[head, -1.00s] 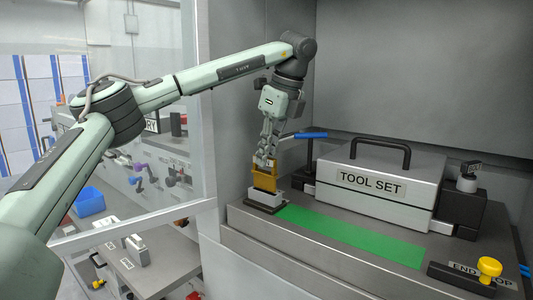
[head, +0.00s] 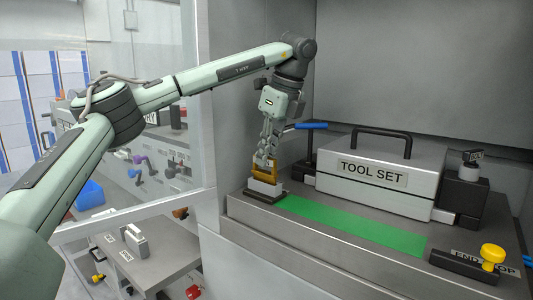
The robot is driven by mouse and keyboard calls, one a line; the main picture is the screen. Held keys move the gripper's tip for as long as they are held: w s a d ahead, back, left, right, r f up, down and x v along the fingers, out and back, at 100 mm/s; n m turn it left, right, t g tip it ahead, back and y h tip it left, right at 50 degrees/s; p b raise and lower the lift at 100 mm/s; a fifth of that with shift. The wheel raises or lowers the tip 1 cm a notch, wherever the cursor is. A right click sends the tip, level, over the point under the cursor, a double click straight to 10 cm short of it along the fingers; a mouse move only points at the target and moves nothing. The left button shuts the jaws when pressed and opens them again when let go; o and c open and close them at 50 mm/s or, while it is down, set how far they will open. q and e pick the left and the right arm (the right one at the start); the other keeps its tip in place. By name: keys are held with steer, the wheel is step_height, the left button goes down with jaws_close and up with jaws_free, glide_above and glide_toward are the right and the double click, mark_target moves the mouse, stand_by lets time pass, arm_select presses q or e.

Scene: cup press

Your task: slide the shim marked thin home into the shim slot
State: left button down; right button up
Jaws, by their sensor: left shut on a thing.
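A brass-yellow shim (head: 263,172) stands upright in the fingers of my left gripper (head: 266,157), which is shut on it. Its lower edge meets a small light-grey block (head: 264,188) on a dark foot, at the left end of the bench top. The block appears to be the shim slot; I cannot tell how deep the shim sits in it. No marking on the shim can be read at this size. My right gripper is not in view.
A grey TOOL SET box (head: 376,187) with a black handle stands behind a green strip (head: 350,225). A blue lever (head: 311,126) is just right of my left gripper. A yellow knob (head: 493,254) on an end stop sits at front right.

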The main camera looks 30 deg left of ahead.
arm_select(q)
steer(key=shift+f+b, duration=0.45)
steer(key=shift+f, duration=0.2)
steer(key=c, duration=1.5)
jaws_free()
steer(key=shift+c, duration=0.2)
steer(key=v, duration=1.2)
